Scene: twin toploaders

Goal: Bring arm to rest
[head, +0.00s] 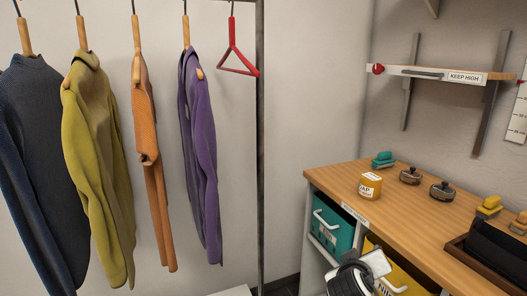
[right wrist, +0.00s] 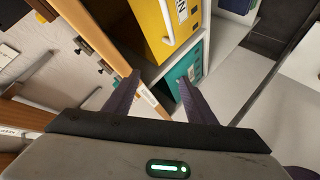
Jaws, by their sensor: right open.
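My right gripper (right wrist: 159,77) shows in the right wrist view with its two dark purple fingers spread apart. Nothing is between the fingers. Beyond them are the open shelves under the wooden counter, with a yellow bin (right wrist: 168,28) and a teal bin (right wrist: 183,72). In the head view, part of my right arm shows low in the picture, in front of the yellow bin (head: 398,276), which it partly hides. My left gripper is not in view.
A teal bin (head: 333,232) sits below. Several garments and an empty red hanger (head: 238,62) hang at left. A high shelf (head: 415,73) is on the wall.

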